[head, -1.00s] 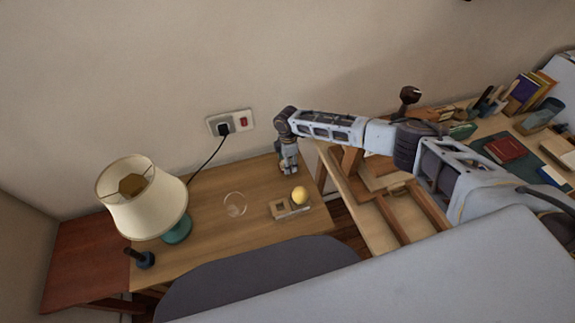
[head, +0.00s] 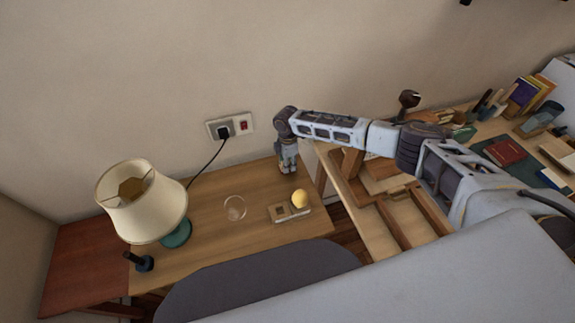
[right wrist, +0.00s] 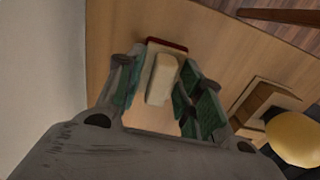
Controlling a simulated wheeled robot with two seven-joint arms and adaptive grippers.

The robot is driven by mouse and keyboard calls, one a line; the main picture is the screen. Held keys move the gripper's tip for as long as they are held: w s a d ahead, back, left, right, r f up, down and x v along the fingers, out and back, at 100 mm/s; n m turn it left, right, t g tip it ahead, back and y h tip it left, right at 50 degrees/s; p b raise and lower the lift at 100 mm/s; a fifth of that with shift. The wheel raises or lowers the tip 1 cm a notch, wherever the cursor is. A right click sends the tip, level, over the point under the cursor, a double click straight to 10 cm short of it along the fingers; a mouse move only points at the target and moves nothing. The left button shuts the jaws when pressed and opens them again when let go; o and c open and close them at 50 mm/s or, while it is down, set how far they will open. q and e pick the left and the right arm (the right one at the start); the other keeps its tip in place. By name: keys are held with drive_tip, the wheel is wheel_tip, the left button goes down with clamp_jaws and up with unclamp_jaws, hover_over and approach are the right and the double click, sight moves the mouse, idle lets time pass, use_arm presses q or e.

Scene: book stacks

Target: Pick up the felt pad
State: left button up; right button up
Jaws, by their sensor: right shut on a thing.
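My right gripper (head: 288,168) points down at the back right of the wooden desk, close to the wall. In the head view the pad is hidden by the gripper. My left gripper is not in view.
A yellow ball (head: 300,198) sits on a small wooden holder (head: 279,213) in front of the gripper. A clear glass (head: 234,208) and a lamp (head: 143,200) stand to the left. A wall socket (head: 229,126) is behind. A cluttered table (head: 375,235) lies right.

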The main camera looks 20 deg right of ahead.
wheel_tip(320, 180, up, 9)
drive_tip(key=shift+f, duration=0.2)
idle(0.6)
drive_tip(key=o, duration=0.3)
drive_tip(key=shift+c, duration=1)
drive_tip(key=shift+a, duration=0.15)
